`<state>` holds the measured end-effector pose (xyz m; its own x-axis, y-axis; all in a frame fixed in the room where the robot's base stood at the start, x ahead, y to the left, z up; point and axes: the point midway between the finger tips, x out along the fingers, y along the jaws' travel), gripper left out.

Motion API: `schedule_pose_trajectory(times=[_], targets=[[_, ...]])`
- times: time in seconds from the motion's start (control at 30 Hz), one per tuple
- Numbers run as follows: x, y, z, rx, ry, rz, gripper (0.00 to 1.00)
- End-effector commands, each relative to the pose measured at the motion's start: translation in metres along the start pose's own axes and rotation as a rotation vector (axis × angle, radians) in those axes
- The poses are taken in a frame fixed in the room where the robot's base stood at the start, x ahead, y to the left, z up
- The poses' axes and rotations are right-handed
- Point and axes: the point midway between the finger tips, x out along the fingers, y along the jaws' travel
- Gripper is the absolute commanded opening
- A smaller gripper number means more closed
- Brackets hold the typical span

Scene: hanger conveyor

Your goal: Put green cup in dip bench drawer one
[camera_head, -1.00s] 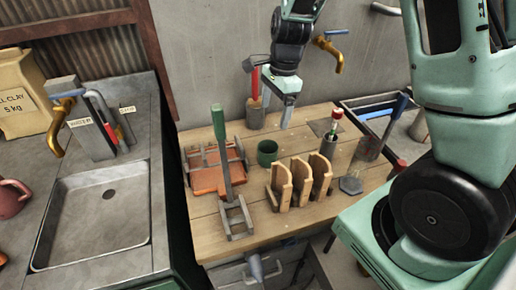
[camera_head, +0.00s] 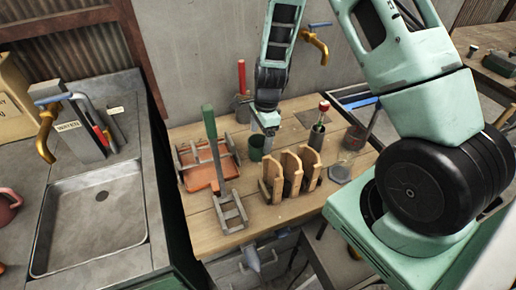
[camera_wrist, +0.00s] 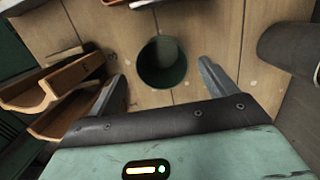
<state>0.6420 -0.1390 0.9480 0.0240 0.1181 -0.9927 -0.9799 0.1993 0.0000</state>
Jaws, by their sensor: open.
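The green cup (camera_head: 256,148) stands upright on the wooden bench top (camera_head: 215,240), behind the wooden rack. In the wrist view the green cup (camera_wrist: 163,62) is seen from above, empty, just ahead of and between my fingers. My gripper (camera_head: 268,140) points down right beside the cup; in the wrist view my gripper (camera_wrist: 168,80) has its two fingers spread, apart from the cup. Drawer fronts (camera_head: 250,260) show below the bench's front edge; they look closed, but which is drawer one I cannot tell.
A wooden rack (camera_head: 270,182) stands close in front of the cup. An orange tray (camera_head: 205,170) and a green-handled tool (camera_head: 212,135) are to the left. A grey pot with red-handled tool (camera_head: 242,105) is behind. A sink (camera_head: 90,225) lies at far left.

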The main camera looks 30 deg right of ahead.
Motion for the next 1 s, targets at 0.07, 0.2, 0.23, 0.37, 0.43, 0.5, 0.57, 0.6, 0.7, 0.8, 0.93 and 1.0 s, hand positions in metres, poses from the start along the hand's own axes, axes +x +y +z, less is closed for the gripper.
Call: schedule_pose_trajectory(times=[0.07, 0.2, 0.23, 0.37, 0.43, 0.5, 0.57, 0.6, 0.7, 0.8, 0.93, 1.0], targets=[[0.005, 0.000, 0.001, 0.000, 0.000, 0.002, 0.84], [0.021, -0.002, 0.003, 0.001, 0.000, 0.004, 0.84], [0.024, -0.002, 0.004, 0.001, 0.000, 0.004, 0.84], [0.040, -0.003, 0.004, 0.000, 0.000, 0.004, 0.84], [0.046, -0.003, 0.004, 0.000, 0.000, 0.001, 0.84], [0.049, -0.004, 0.004, 0.000, 0.000, 0.001, 0.84], [0.050, -0.004, 0.004, -0.001, 0.000, 0.000, 0.84], [0.050, -0.004, 0.004, -0.001, 0.000, -0.001, 0.84], [0.050, -0.004, 0.004, -0.001, 0.000, -0.001, 0.84], [0.050, -0.004, 0.004, -0.001, 0.000, 0.000, 0.67], [0.050, -0.004, 0.004, -0.001, 0.000, 0.000, 0.36], [0.050, -0.004, 0.004, -0.001, 0.000, 0.000, 0.32]])
